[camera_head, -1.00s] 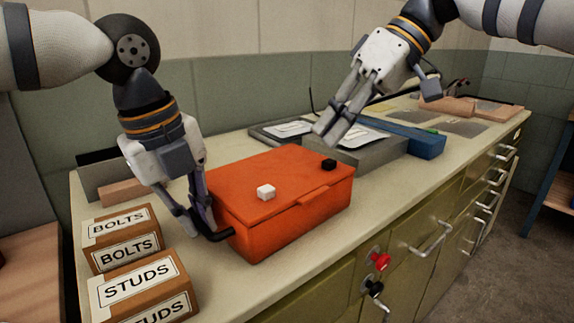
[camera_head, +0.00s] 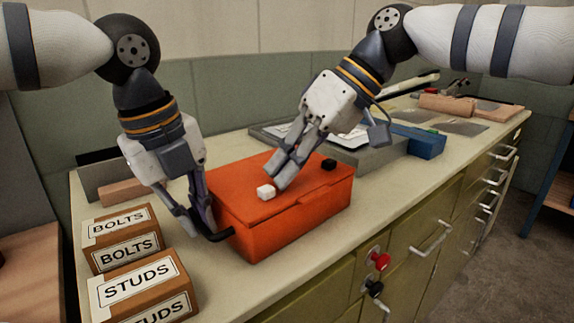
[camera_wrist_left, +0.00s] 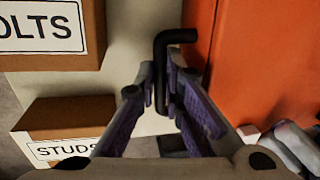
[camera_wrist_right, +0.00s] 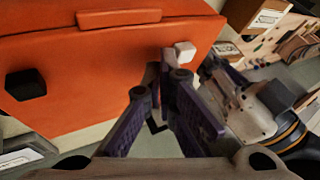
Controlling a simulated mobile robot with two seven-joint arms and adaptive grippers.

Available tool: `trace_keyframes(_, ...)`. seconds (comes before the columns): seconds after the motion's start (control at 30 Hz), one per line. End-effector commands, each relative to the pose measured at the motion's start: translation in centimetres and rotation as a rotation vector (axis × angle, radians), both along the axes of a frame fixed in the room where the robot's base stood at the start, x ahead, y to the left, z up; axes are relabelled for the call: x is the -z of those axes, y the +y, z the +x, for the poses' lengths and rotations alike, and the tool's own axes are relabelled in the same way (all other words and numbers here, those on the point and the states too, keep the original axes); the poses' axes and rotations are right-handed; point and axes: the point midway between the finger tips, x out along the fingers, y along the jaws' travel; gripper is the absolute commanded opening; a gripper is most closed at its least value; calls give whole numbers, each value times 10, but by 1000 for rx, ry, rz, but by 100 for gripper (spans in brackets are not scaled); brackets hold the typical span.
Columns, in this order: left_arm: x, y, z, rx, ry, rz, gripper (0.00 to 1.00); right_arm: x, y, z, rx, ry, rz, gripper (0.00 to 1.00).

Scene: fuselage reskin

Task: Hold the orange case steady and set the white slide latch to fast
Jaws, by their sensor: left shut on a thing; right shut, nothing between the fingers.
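The orange case (camera_head: 290,220) sits shut on the bench. The white slide latch (camera_head: 266,192) is a small cube on its lid; it also shows in the right wrist view (camera_wrist_right: 185,50). A black knob (camera_head: 329,164) is on the lid further right. My left gripper (camera_head: 205,232) is shut on the case's black side handle (camera_wrist_left: 160,70), at the case's left end. My right gripper (camera_head: 278,184) is shut and empty, fingertips low over the lid just right of the white latch. Whether they touch it cannot be told. Any latch markings are too small to read.
Cardboard boxes marked BOLTS (camera_head: 125,238) and STUDS (camera_head: 140,290) stand left of the case. A grey slab (camera_head: 370,155) and a blue box (camera_head: 420,140) lie behind it. Red (camera_head: 379,261) and black knobs are on the bench front.

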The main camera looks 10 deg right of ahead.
Motion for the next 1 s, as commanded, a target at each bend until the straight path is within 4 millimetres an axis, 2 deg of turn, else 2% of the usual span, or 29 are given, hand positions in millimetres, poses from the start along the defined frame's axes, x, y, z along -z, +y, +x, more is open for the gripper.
trace_keyframes(0.2,-1,0,0,0,-3,-2,0,0,17,-12,-2,2,-3,0)
trace_keyframes(0.5,-1,0,0,0,-3,-2,0,0,15,-10,0,2,-2,0)
trace_keyframes(0.57,-1,0,0,0,-3,-2,0,0,10,-6,1,2,-2,0)
trace_keyframes(0.73,-1,0,0,0,-3,-2,0,-1,-20,14,4,1,-1,0)
trace_keyframes(0.8,-1,0,0,0,-3,-2,0,-19,-29,12,2,-2,0,0)
trace_keyframes(1.0,-1,0,0,0,-2,-1,0,-55,-57,9,2,-2,-2,0)
